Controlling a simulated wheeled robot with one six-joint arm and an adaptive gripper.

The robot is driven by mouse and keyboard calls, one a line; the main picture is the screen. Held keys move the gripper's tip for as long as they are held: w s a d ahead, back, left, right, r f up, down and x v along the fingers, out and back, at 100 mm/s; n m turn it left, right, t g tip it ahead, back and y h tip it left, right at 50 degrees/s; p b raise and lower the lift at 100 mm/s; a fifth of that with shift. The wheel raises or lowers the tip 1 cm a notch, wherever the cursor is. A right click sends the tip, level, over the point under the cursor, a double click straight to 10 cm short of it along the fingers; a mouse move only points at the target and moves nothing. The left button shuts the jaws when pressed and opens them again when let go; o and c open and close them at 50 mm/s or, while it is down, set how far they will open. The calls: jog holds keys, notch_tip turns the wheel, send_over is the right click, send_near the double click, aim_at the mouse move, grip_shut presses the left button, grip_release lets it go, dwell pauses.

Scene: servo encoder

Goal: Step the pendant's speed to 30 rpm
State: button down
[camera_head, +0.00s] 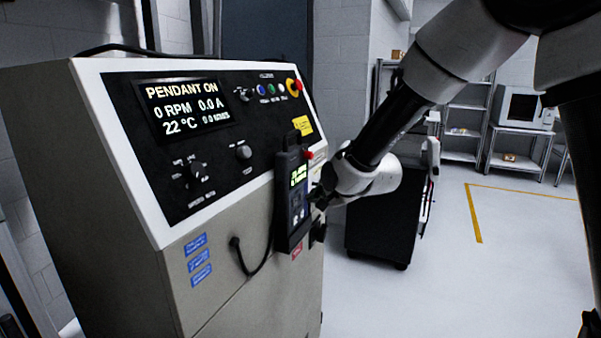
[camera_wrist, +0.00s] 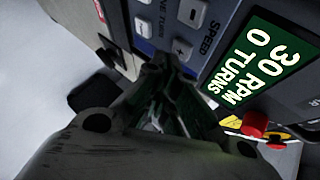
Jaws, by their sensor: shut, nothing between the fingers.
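The dark handheld pendant (camera_head: 296,236) hangs on the front of the cabinet. In the wrist view its green screen (camera_wrist: 262,62) reads 30 RPM and 0 TURNS. Beside the screen is the SPEED pair, with a minus button (camera_wrist: 194,13) and a plus button (camera_wrist: 182,48). A ONE TURN button (camera_wrist: 143,26) lies to their left. My gripper (camera_head: 320,192) is shut and empty at the pendant's face. In the wrist view the fingertips (camera_wrist: 160,64) are just below the plus button; I cannot tell whether they touch it.
The cabinet display (camera_head: 184,107) reads PENDANT ON, 0 RPM, 0.0 A and 22 °C. A red stop button (camera_head: 294,86) is at the panel's upper right. A red button (camera_wrist: 255,122) sits near the pendant's screen. A black cart (camera_head: 385,225) stands behind my gripper. The floor to the right is open.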

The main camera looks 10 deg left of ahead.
jog(key=shift+s+d, duration=0.1)
jog(key=shift+d, duration=0.1)
jog(key=shift+s+d, duration=0.35)
jog(key=shift+d, duration=0.55)
jog(key=shift+s+d, duration=0.3)
jog(key=shift+d, duration=0.65)
jog(key=shift+s+d, duration=0.35)
jog(key=shift+d, duration=0.55)
